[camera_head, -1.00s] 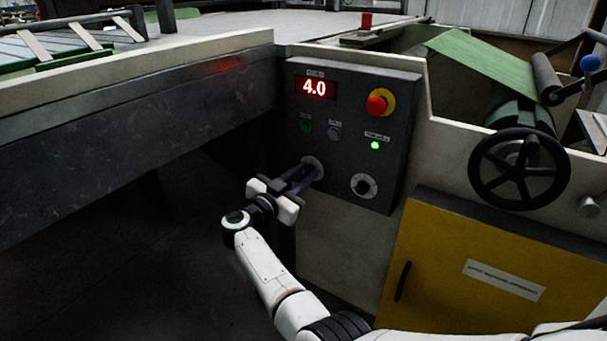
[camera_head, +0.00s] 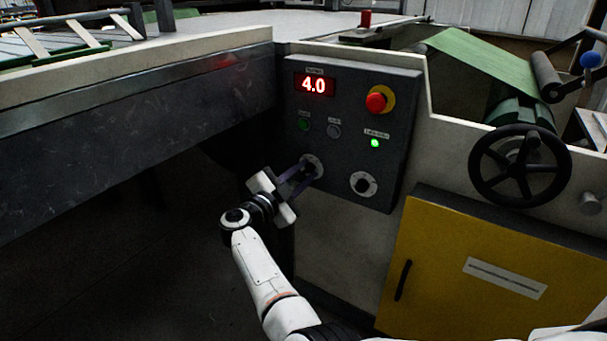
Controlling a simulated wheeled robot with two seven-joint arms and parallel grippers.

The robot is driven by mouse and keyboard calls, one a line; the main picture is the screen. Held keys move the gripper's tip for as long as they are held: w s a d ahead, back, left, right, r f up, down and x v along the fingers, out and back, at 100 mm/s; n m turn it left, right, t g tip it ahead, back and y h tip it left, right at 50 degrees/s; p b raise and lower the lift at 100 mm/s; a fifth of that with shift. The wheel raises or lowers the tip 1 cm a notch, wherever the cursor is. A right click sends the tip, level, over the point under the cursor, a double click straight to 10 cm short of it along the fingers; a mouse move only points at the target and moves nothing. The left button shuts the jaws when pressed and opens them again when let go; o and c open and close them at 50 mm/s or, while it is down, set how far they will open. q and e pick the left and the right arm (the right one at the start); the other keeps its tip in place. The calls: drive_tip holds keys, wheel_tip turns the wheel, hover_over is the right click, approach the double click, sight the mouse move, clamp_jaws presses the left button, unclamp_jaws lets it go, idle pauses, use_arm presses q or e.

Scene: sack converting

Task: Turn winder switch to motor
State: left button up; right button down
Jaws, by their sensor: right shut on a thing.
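The dark control panel (camera_head: 345,192) carries two rotary switches with pale round dials. My right gripper (camera_head: 306,172) is shut on the left rotary switch (camera_head: 317,160), its fingers reaching in from the lower left. The fingers hide most of that knob, so I cannot read its position. The right rotary switch (camera_head: 363,185) has a black knob and is free. The labels are too small to read, so I cannot tell by name which one is the winder switch. My left gripper is not in view.
Above the switches are a red display (camera_head: 314,85) reading 4.0, a red emergency button (camera_head: 378,101), a lit green lamp (camera_head: 375,143) and two small buttons. A black handwheel (camera_head: 519,169) and yellow cabinet door (camera_head: 470,268) stand to the right. A table edge (camera_head: 140,75) overhangs at left.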

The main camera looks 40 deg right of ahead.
drive_tip(key=shift+a+f, duration=0.1)
drive_tip(key=shift+f, duration=0.05)
drive_tip(key=c, duration=1.9)
unclamp_jaws()
drive_tip(key=shift+o, duration=0.2)
